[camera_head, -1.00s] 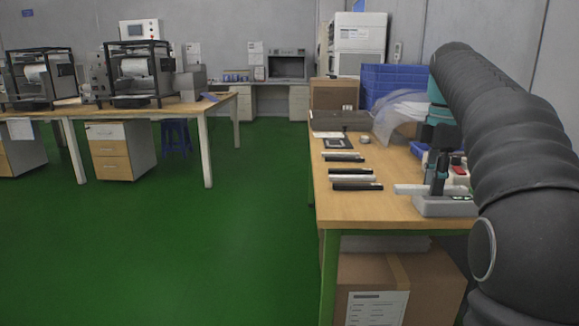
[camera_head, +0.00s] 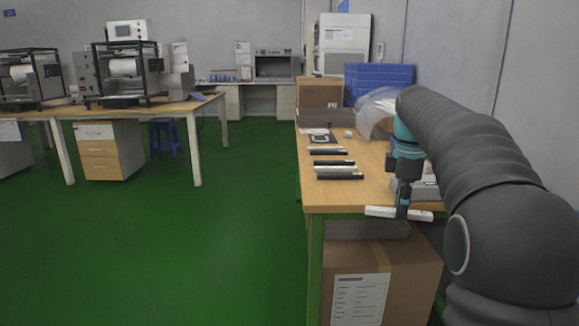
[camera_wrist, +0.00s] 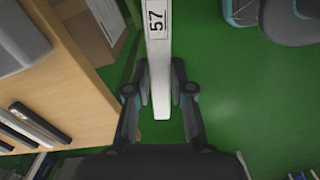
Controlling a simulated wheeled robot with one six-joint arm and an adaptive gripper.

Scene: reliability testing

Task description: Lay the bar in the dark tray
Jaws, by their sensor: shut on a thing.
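A white bar (camera_head: 380,212) is held crosswise in my gripper (camera_head: 404,208), in front of the table's near edge. In the wrist view, the bar (camera_wrist: 159,50) bears the number 57 and runs between the two fingers of my gripper (camera_wrist: 160,80), which are shut on it; green floor lies below. Long, low dark pieces with pale strips lie on the table to the left of my gripper; the nearest dark piece (camera_head: 340,177) is close to the front. They also show at the left in the wrist view (camera_wrist: 35,125). I cannot tell surely which is the dark tray.
The wooden table (camera_head: 325,197) carries a grey fixture (camera_head: 418,188), partly behind my gripper, with blue crates (camera_head: 380,82) and a cardboard box (camera_head: 320,92) at the back. A large carton (camera_head: 400,275) stands beneath. Green floor (camera_head: 230,240) is open to the left.

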